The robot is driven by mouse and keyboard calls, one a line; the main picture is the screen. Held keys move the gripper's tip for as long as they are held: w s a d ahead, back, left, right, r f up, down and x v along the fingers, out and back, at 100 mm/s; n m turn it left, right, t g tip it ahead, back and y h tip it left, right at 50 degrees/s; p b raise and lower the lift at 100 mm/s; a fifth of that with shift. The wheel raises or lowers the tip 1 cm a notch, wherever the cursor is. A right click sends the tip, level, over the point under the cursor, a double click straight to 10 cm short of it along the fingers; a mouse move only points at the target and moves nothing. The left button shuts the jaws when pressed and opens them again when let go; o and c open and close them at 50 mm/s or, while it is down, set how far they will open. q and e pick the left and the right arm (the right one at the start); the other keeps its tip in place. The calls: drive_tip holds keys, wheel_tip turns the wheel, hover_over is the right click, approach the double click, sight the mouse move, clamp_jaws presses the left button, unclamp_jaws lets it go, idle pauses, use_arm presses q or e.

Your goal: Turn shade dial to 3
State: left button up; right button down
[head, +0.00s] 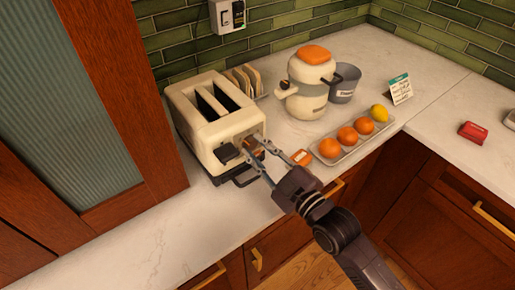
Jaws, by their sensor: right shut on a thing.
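A cream toaster (215,113) with two empty-looking slots stands on the counter against the tall cabinet. Its front end faces me and bears a dark lever (227,152) and, to the right of it, the brownish shade dial (249,143). My right gripper (254,147) reaches in from the lower right, with its fingertips at the dial and shut on it. The fingers partly cover the dial, and its marks are too small to read. My left gripper is not in view.
Right of my gripper lie a small orange-and-white item (301,157) and a tray (374,138) with oranges and a lemon. Behind stand a cream juicer (307,100), a grey cup (344,88) and a toast rack (243,80). The counter at front left is clear.

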drive_tip(key=shift+r+m+p, duration=0.1)
drive_tip(key=shift+m+p, duration=0.7)
drive_tip(key=shift+m, duration=0.3)
drive_tip(key=m+p, duration=0.1)
drive_tip(key=m, duration=0.1)
drive_tip(key=shift+m, duration=0.3)
drive_tip(key=shift+a+m+p, duration=0.1)
drive_tip(key=shift+m+p, duration=1)
drive_tip(key=shift+m, duration=1.4)
drive_tip(key=c, duration=1.6)
unclamp_jaws()
drive_tip(key=shift+s, duration=0.15)
